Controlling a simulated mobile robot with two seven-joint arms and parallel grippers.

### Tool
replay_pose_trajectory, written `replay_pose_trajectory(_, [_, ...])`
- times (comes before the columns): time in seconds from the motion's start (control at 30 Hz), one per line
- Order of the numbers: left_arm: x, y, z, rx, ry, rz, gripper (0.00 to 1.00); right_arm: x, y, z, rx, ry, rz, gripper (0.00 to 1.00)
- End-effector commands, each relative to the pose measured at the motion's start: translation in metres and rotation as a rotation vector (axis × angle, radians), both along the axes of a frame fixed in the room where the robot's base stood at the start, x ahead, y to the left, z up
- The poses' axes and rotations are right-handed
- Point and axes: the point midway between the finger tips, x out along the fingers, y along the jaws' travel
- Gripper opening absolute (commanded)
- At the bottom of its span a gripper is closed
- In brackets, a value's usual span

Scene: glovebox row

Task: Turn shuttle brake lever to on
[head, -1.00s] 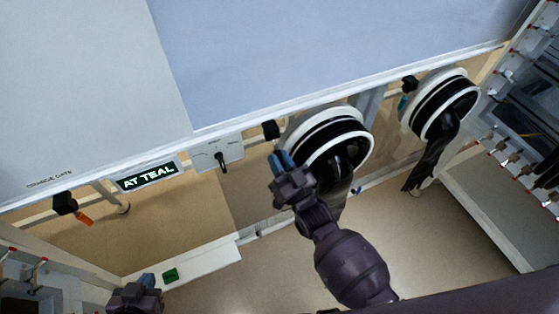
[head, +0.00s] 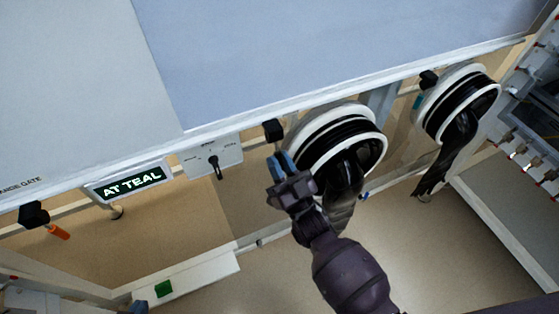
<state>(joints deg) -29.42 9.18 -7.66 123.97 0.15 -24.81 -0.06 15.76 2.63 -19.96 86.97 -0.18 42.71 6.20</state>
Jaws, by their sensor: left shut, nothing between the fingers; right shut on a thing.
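A small white panel (head: 228,155) on the front below the cabinet edge carries a black lever (head: 216,167), which points down and slightly right. Its lettering is too small to read, so I cannot confirm it is the brake lever. My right gripper (head: 281,163), with blue fingers, is right of the panel, just below a black block (head: 273,130). It is shut on what seems to be that block's handle, mostly hidden by the fingers. My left gripper (head: 139,306) is shut and empty at the bottom left edge, largely cut off and away from the panel.
Further left is a black block (head: 34,214) with an orange handle (head: 58,231). Two round glove ports (head: 336,142) (head: 457,99) with black gloves stand to the right. A green button (head: 163,288) is low left.

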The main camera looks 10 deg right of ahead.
Motion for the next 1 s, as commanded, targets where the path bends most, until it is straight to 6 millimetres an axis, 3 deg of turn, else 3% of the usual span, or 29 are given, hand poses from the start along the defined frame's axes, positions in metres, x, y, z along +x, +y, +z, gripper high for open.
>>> replay_pose_trajectory(0.13, [-0.001, 0.000, -0.001, -0.001, 0.002, 0.001, 0.00, 0.000, 0.000, -0.001, -0.001, 0.003, 0.000, 0.00])
replay_pose_trajectory(0.17, [-0.001, 0.000, -0.002, -0.001, 0.003, 0.002, 0.00, 0.000, 0.000, -0.001, -0.001, 0.003, 0.000, 0.19])
replay_pose_trajectory(0.33, [-0.002, -0.001, -0.003, -0.003, 0.006, 0.001, 0.00, 0.000, 0.000, -0.001, -0.001, 0.002, 0.000, 0.43])
replay_pose_trajectory(0.67, [-0.002, -0.002, -0.004, -0.004, 0.008, 0.000, 0.00, -0.003, -0.001, -0.003, -0.001, 0.002, 0.000, 0.43])
replay_pose_trajectory(1.0, [-0.004, -0.002, -0.007, -0.004, 0.013, 0.000, 0.00, -0.041, -0.019, -0.033, -0.002, 0.004, 0.000, 0.43])
